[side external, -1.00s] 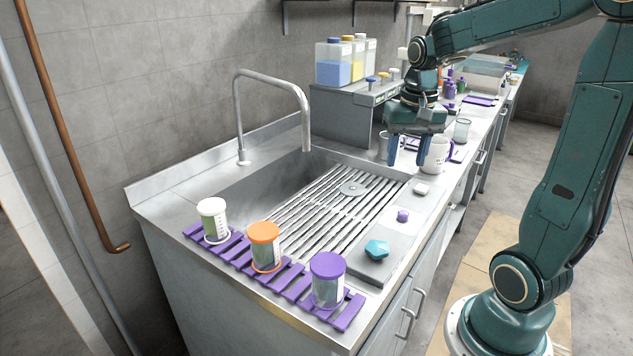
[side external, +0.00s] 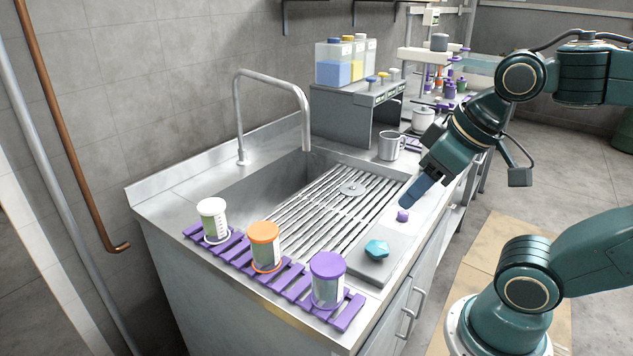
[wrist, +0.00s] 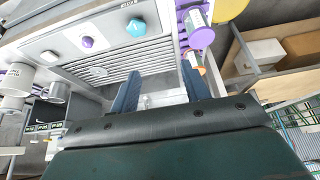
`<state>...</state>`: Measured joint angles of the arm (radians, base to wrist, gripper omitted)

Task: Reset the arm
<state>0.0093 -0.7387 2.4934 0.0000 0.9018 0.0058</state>
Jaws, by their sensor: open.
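My gripper (side external: 418,192) is open and empty in the side external view. It is tilted, its blue fingers pointing down and left near the right edge of the sink counter, close to the purple knob (side external: 402,216). Whether it touches the counter cannot be told. In the wrist view my gripper (wrist: 160,92) shows two blue fingers spread apart with nothing between them. The purple knob (wrist: 87,42) and the teal knob (wrist: 135,27) lie beyond the fingers, at the upper left. The teal knob also shows in the side external view (side external: 377,250).
Three lidded jars, white (side external: 213,218), orange (side external: 264,246) and purple (side external: 327,279), stand on a purple slatted rack at the counter's front. A curved faucet (side external: 270,80) rises over the sink. A metal mug (side external: 390,145) stands behind.

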